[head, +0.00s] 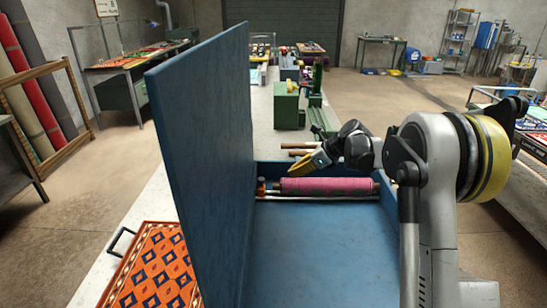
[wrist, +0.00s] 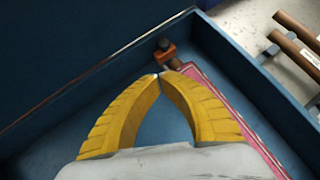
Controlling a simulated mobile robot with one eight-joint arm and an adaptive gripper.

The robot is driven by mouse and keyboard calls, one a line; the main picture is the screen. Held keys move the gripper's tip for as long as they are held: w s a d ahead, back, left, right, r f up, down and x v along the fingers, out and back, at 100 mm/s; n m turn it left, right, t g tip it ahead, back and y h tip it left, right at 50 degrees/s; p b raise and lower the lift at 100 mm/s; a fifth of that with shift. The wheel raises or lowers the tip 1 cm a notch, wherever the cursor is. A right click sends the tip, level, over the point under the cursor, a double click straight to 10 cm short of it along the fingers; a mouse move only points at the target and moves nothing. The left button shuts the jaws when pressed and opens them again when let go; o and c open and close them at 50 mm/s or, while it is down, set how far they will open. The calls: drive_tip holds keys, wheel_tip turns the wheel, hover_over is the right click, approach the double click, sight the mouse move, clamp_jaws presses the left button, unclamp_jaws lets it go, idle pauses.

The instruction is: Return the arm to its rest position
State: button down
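My gripper (head: 291,178) is over the far end of an open blue box (head: 325,262), on the left side of my arm. In the wrist view its two curved yellow fingers (wrist: 161,75) meet at the tips with nothing seen between them. A pink roller (head: 326,186) lies across the far end inside the box, below and to the right of the fingers. Its edge also shows in the wrist view (wrist: 222,98), partly hidden by the right finger. A small orange-brown part (wrist: 165,47) is at the box wall beyond the fingertips.
A tall blue panel (head: 205,150) stands upright along the box's left side, close to my gripper. Wooden-ended rods (wrist: 296,54) and a green machine (head: 287,105) are beyond the box. An orange patterned rug (head: 152,268) lies at the left. Open floor (head: 390,110) shows at the right.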

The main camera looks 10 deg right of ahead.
drive_tip(key=s+a+r+n+h, duration=0.2)
drive_tip(key=s+r+n, duration=0.35)
drive_tip(key=s, duration=0.45)
drive_tip(key=s+a+r+n+h, duration=0.2)
drive_tip(key=s+r+n, duration=0.4)
drive_tip(key=s, duration=0.5)
drive_tip(key=s+f+n+h, duration=0.1)
drive_tip(key=s+f+n, duration=0.2)
drive_tip(key=s+n, duration=0.4)
drive_tip(key=s+d+f+n+t+h, duration=0.1)
drive_tip(key=s+f+n+h, duration=0.1)
drive_tip(key=s+n, duration=0.5)
drive_tip(key=s+f, duration=0.1)
drive_tip(key=s, duration=0.5)
drive_tip(key=shift+f+t, duration=0.2)
drive_tip(key=shift+t, duration=0.1)
